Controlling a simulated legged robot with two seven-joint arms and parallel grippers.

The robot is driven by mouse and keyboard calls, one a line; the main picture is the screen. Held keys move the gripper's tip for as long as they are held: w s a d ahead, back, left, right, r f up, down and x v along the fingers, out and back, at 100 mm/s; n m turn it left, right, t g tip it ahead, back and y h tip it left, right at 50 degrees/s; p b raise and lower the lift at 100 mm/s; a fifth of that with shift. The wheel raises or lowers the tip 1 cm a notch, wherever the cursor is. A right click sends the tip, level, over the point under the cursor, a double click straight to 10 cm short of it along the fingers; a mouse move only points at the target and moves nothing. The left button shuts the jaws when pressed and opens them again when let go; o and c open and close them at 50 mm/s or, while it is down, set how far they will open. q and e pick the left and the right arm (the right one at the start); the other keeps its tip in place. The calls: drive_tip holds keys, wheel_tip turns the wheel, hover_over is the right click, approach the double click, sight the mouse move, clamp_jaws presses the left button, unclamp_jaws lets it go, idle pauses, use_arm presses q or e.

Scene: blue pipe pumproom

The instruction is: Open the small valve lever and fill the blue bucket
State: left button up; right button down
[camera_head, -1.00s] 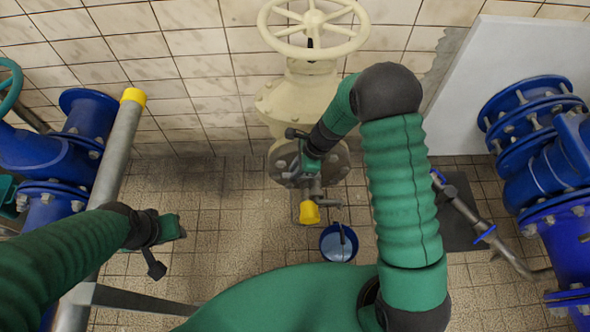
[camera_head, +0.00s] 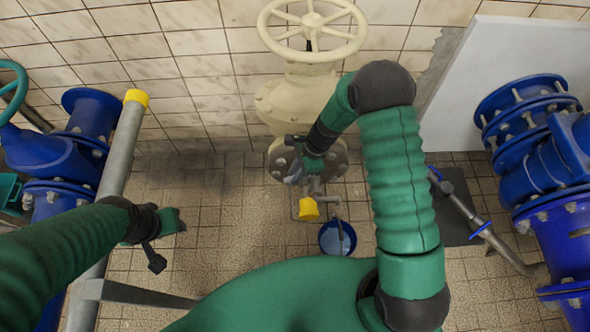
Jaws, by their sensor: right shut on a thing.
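The small valve with its yellow cap (camera_head: 308,208) sits low in front of the cream flange, with a thin grey pipe (camera_head: 335,204) bending down at its right. My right gripper (camera_head: 312,172) is at this valve, shut on the small valve lever, which is mostly hidden behind the gripper. The blue bucket (camera_head: 328,248) stands upright on the floor below the pipe's end. A pale grey streak shows inside it; I cannot tell its water level. My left gripper (camera_head: 174,221) hangs empty over the floor at left, apart from the valve; its jaw opening is unclear.
A large cream handwheel valve (camera_head: 312,75) stands behind the small valve. Blue flanged pipes (camera_head: 88,115) are at left, beside a grey rail (camera_head: 122,150) with a yellow end. More blue pipes (camera_head: 540,165) and a pale panel (camera_head: 490,70) are at right. Tiled floor (camera_head: 220,215) lies clear between.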

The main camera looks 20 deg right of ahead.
drive_tip(key=c, duration=1.3)
unclamp_jaws()
drive_tip(key=shift+r, duration=0.1)
drive_tip(key=p+v, duration=0.4)
drive_tip(key=v, duration=1.2)
drive_tip(key=shift+d+r+p, duration=0.15)
drive_tip(key=shift+r+p, duration=0.15)
drive_tip(key=shift+p, duration=0.1)
